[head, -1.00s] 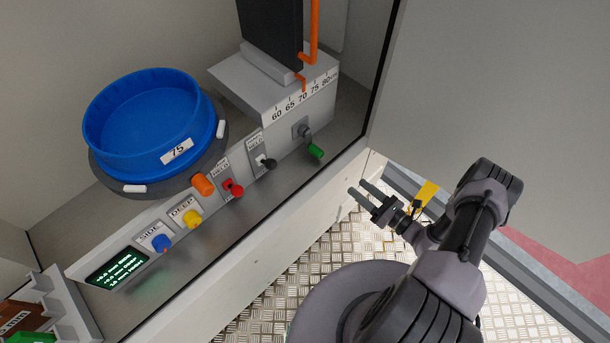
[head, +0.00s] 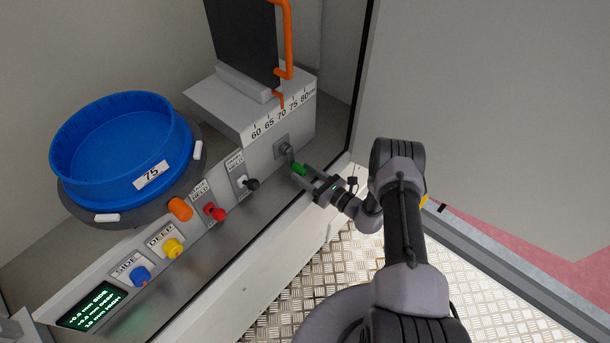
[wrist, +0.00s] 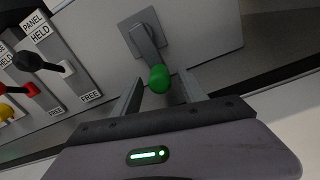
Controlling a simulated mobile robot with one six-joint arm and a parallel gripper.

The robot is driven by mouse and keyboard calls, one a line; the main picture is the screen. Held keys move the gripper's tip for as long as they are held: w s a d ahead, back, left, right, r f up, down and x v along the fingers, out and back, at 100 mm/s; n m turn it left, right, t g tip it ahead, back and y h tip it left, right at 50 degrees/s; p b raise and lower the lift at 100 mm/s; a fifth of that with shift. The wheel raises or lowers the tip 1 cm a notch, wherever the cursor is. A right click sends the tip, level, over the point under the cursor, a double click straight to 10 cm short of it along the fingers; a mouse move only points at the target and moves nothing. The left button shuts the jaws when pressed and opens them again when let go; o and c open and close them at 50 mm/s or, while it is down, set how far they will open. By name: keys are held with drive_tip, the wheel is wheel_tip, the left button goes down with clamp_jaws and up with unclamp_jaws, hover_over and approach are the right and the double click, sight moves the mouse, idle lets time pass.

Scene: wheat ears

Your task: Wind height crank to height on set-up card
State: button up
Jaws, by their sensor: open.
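The height crank shows its green knob (head: 299,169) on a grey arm at the front of the grey scale block. In the wrist view the green knob (wrist: 158,79) sits between the tips of my gripper (wrist: 160,84), with a finger on each side. My gripper (head: 301,173) is open, and I cannot tell whether either finger touches the knob. The scale (head: 281,116) reads 60 to 80, and the orange pointer (head: 279,98) stands near 70. I cannot make out a set-up card in these views.
A blue round tub (head: 122,147) labelled 75 stands at the left. Along the panel are a black lever (head: 252,185), a red lever (head: 218,214), a yellow knob (head: 174,248), a blue knob (head: 140,275) and a green-lit display (head: 91,306). A wall (head: 480,110) stands at the right.

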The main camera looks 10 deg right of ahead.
drive_tip(key=shift+c, duration=0.4)
clamp_jaws()
idle(1.1)
